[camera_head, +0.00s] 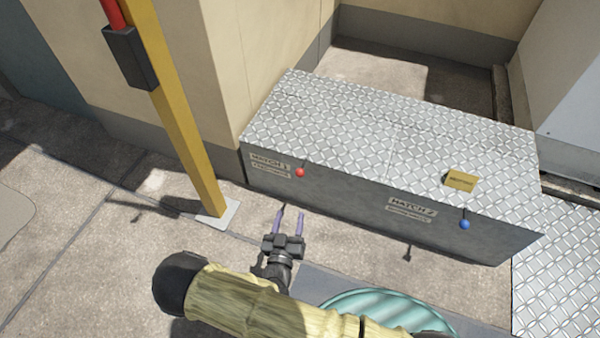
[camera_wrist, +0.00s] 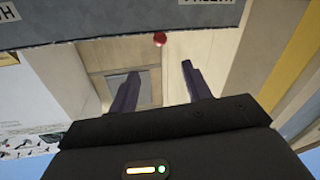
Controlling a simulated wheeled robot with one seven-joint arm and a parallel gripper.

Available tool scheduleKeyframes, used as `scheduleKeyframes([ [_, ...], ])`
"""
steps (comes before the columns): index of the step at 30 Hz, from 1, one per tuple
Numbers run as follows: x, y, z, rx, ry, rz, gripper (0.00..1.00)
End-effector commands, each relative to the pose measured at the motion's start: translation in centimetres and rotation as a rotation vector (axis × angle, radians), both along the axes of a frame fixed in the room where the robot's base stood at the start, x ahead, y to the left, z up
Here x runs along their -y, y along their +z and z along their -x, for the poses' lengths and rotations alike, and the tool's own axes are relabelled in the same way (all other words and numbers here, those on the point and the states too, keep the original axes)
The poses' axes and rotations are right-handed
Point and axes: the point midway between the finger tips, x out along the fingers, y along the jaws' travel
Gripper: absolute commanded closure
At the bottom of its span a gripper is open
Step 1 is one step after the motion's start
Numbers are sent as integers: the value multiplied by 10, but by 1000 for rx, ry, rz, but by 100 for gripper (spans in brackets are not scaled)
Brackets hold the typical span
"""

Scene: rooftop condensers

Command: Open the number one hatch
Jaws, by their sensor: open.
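A long metal chest with a diamond-plate top stands ahead in the head view. Its left lid, hatch 1 (camera_head: 315,115), lies shut above a front label reading HATCH 1 (camera_head: 269,164). A red knob (camera_head: 300,173) hangs at this lid's front edge; the red knob also shows in the wrist view (camera_wrist: 160,39), just beyond and between the fingers. My gripper (camera_head: 289,213) is open and empty, in front of the chest and below the red knob, apart from it. Its two dark fingers also show in the wrist view (camera_wrist: 156,82).
Hatch 2 (camera_head: 470,150) is the shut right lid, with a blue knob (camera_head: 464,224) and a yellow tag (camera_head: 461,180) on it. A yellow post (camera_head: 180,110) stands left of the chest. Walls rise behind. The paving (camera_head: 110,250) at the left is mostly clear.

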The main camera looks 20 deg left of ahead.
Motion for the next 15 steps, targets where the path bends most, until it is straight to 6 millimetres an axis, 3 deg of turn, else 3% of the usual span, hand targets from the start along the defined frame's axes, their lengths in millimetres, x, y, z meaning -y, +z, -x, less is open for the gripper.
scheduleKeyframes([
  [8,-2,-2,-19,-1,-3,-2,51],
  [15,-6,-4,-59,-1,-3,-1,51],
])
